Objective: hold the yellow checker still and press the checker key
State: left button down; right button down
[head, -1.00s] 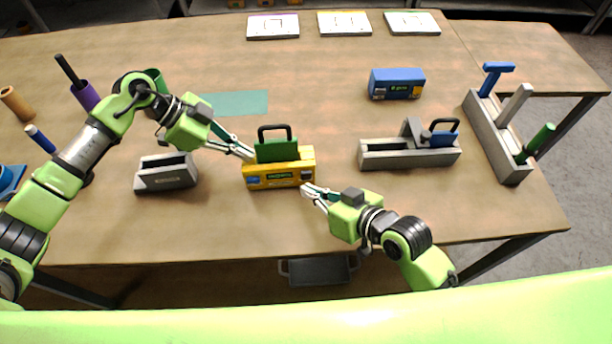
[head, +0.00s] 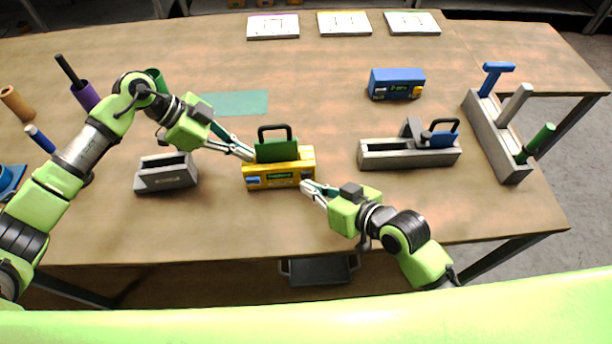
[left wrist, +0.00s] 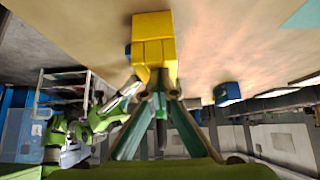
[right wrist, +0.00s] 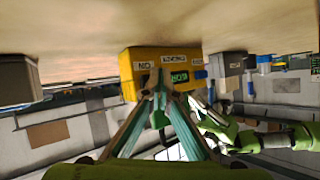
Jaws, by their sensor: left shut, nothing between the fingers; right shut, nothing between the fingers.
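The yellow checker (head: 280,181) stands on the table with a green handled block (head: 277,150) seated in its top. In the right wrist view the tips overlap the checker's front (right wrist: 132,72); contact is unclear.
A grey slotted block (head: 166,178) stands left of the checker. A grey fixture (head: 385,155) with a blue handled block is to the right, a blue box (head: 397,83) behind it. A grey rack (head: 500,145) holds handled tools at far right. The table front is clear.

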pick_arm(q)
jog(key=shift+s+f, duration=0.25)
jog(key=shift+f, duration=0.15)
pick_arm(e)
jog(key=shift+w, duration=0.5)
jog(key=shift+s, duration=1)
jog(key=shift+s+d, duration=0.15)
jog(key=shift+s, duration=2.85)
pick_arm(q)
jog(key=shift+r, duration=0.1)
